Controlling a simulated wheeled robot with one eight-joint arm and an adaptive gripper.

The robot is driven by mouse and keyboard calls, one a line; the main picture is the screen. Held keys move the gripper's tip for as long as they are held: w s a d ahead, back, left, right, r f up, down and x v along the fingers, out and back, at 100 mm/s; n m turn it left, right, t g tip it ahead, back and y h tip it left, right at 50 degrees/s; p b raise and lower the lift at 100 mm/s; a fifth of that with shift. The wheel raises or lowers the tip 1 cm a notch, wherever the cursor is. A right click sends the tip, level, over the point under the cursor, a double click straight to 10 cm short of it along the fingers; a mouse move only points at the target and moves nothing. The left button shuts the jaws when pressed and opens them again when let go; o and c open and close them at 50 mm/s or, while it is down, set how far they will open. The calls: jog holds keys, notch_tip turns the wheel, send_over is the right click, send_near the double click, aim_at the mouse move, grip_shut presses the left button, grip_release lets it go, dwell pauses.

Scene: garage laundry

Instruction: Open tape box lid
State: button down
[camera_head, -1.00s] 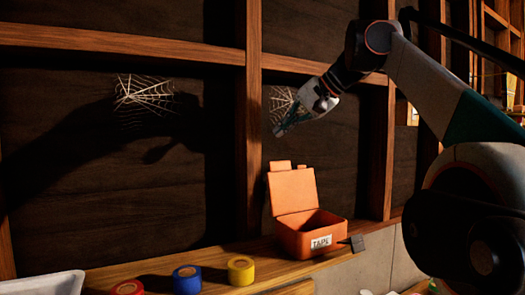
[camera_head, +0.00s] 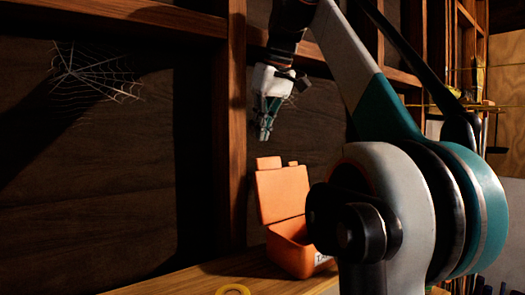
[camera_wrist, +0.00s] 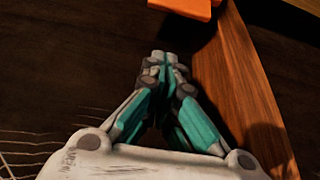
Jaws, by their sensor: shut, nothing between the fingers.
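The orange tape box (camera_head: 292,255) stands on the wooden ledge by the wall, partly hidden behind my arm. Its orange lid (camera_head: 283,193) is up, standing open at the back of the box. A white label is partly visible on its front. My gripper (camera_head: 265,134) is above the lid, pointing down, apart from it, shut and empty. In the wrist view my gripper (camera_wrist: 168,62) has its fingertips together. An orange piece (camera_wrist: 182,8) of the box or lid shows at the top edge there, beyond the fingertips.
A yellow tape roll (camera_head: 233,290) lies on the wooden ledge (camera_head: 185,284) left of the box. A wooden post (camera_head: 237,120) rises behind, left of the box. A cobweb (camera_head: 92,72) is on the dark wall.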

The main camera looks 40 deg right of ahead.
jog(key=x, duration=0.6)
jog(key=shift+f, duration=0.25)
jog(key=s, duration=0.2)
jog(key=s+r+p, duration=0.1)
jog(key=shift+s+a+r, duration=0.1)
jog(key=shift+s+r, duration=0.05)
jog(key=shift+s, duration=0.25)
jog(key=shift+s, duration=0.1)
